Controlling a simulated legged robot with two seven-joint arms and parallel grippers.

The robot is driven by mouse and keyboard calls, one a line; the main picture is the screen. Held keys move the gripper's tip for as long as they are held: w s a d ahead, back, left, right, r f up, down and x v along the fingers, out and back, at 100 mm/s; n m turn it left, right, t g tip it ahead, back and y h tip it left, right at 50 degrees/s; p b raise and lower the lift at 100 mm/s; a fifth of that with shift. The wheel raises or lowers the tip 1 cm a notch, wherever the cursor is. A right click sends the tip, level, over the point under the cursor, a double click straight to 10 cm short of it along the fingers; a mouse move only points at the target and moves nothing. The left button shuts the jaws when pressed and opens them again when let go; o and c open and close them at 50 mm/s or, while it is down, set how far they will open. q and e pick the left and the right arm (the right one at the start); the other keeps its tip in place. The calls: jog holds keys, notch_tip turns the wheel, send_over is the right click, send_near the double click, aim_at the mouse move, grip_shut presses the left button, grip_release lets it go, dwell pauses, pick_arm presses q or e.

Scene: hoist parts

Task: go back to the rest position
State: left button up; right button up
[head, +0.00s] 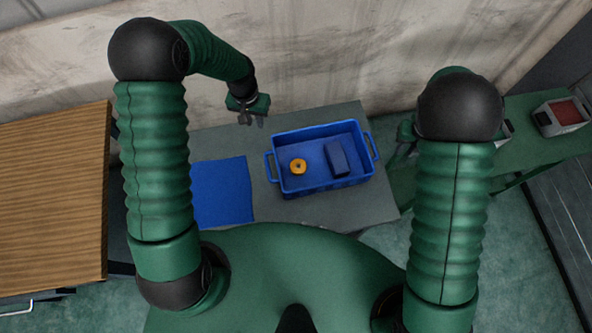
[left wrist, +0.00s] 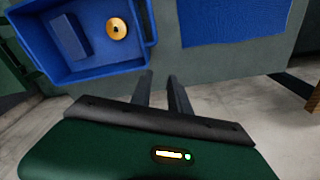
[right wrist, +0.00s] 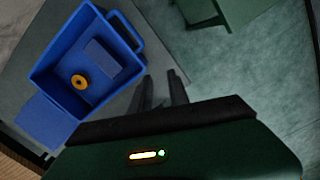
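My left gripper (head: 251,119) hangs above the far edge of the grey table, to the left of the blue crate (head: 277,179). In the left wrist view its two fingers (left wrist: 161,88) stand apart with nothing between them. My right gripper is mostly hidden behind my right arm in the head view, to the right of the crate. In the right wrist view its fingers (right wrist: 161,90) are slightly apart and empty. The crate holds an orange ring (head: 298,166) and a dark blue block (head: 337,158), lying apart from each other.
A blue mat (head: 222,190) lies on the grey table (head: 262,212), left of the crate. A wooden table (head: 52,195) stands at the left. A wall rises behind.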

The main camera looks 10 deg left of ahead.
pick_arm(q)
jog(key=shift+w+a, duration=0.1)
jog(key=shift+f, duration=0.1)
pick_arm(e)
jog(key=shift+a, duration=0.1)
